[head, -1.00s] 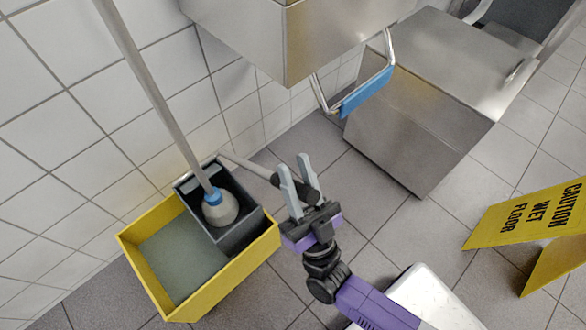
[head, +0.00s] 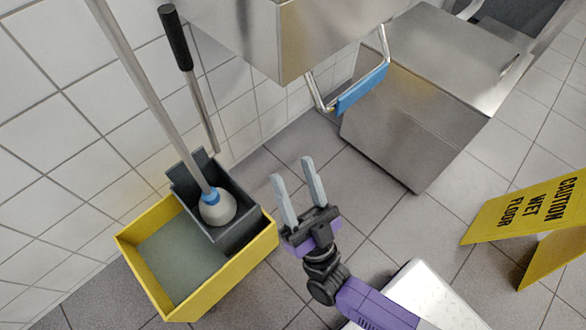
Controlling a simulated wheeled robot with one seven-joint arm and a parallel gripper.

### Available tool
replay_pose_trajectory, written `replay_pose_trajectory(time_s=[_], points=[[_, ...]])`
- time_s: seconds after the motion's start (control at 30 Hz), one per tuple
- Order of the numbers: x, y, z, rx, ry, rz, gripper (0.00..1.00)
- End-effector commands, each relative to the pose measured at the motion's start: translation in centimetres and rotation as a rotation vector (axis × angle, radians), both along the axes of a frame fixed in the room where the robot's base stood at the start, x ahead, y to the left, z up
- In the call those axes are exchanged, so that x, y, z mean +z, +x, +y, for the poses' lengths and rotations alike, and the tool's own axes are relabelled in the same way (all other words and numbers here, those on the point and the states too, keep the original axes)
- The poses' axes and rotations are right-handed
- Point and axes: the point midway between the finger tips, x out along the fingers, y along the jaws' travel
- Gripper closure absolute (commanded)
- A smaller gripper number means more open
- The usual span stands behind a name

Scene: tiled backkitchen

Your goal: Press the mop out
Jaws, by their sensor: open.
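The mop (head: 150,98) leans with its long grey handle to the upper left. Its pale head (head: 218,208) with a blue collar sits in the dark grey wringer (head: 244,235). The wringer sits in the right back part of the yellow bucket (head: 236,268). The wringer's lever stands steeply up against the wall, with a black grip (head: 175,38) at its top. My gripper (head: 291,168) is open and empty, right of the bucket, apart from the lever and the mop.
Grey-green water (head: 184,257) shows in the bucket. A steel cabinet (head: 415,100) stands behind right. A yellow wet-floor sign (head: 522,212) stands at right. Tiled floor (head: 365,215) between is clear.

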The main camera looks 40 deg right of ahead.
Motion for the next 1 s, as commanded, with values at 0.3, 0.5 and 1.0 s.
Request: replay_pose_trajectory(time_s=[0.3,0.5,1.0], points=[[-3.9,-3.1,0.7,0.000,0.001,0.004,0.51],[-4.8,-4.0,0.8,0.001,0.001,0.002,0.51],[-4.8,-4.0,0.8,0.001,0.001,0.001,0.51]])
